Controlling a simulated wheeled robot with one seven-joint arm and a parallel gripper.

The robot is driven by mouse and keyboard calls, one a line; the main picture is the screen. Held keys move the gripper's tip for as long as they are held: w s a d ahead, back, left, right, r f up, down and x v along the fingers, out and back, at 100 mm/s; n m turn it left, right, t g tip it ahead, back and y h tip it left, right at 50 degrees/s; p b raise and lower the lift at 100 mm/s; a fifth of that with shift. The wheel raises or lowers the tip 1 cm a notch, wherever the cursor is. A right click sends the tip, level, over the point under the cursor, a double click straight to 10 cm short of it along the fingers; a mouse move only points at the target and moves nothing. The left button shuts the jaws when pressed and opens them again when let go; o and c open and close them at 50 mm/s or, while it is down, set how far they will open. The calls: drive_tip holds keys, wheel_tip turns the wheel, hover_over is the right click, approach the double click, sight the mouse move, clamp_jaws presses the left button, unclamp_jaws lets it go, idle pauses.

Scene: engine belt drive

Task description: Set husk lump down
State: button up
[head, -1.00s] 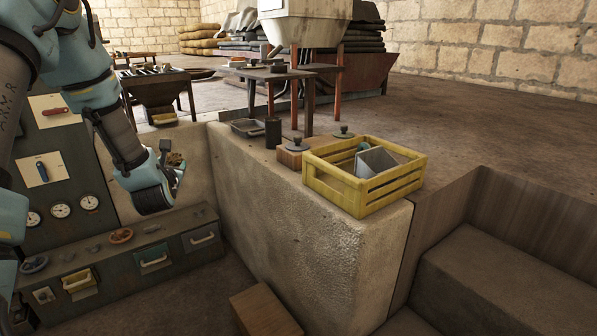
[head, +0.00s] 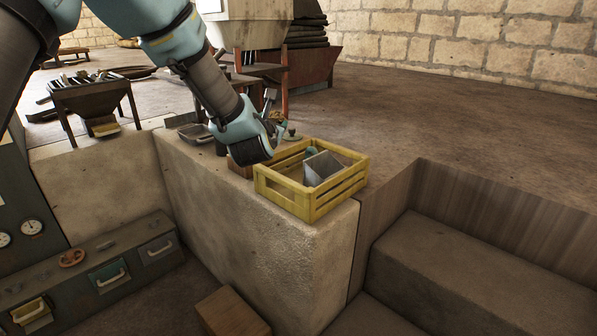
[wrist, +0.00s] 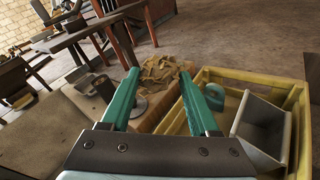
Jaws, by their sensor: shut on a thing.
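The husk lump (wrist: 160,76) is a crumpled, yellow-brown mass. In the wrist view it sits between the green fingertips of my gripper (wrist: 159,84), which is shut on it. In the head view my gripper (head: 275,128) is over the top of the pale stone wall (head: 255,235), at the left rear of the yellow crate (head: 311,204). The lump is mostly hidden there by the gripper. In the wrist view the lump is beside the crate's left rim, above or near a wooden block; I cannot tell whether it touches anything.
The crate holds a grey metal scoop-like box (wrist: 263,125) and a teal item (wrist: 213,96). A lidded wooden block (wrist: 150,119) and a dark cylinder (wrist: 103,87) stand left of the crate. A shallow metal tray (head: 194,133) lies farther along the wall top. Steps descend at right.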

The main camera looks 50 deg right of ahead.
wheel_tip(320, 180, down, 9)
drive_tip(key=shift+p, duration=0.4)
drive_tip(key=shift+f+b, duration=0.3)
drive_tip(key=shift+b, duration=0.15)
drive_tip(key=shift+f+b, duration=0.3)
drive_tip(key=shift+b, duration=0.2)
drive_tip(key=shift+a, duration=0.1)
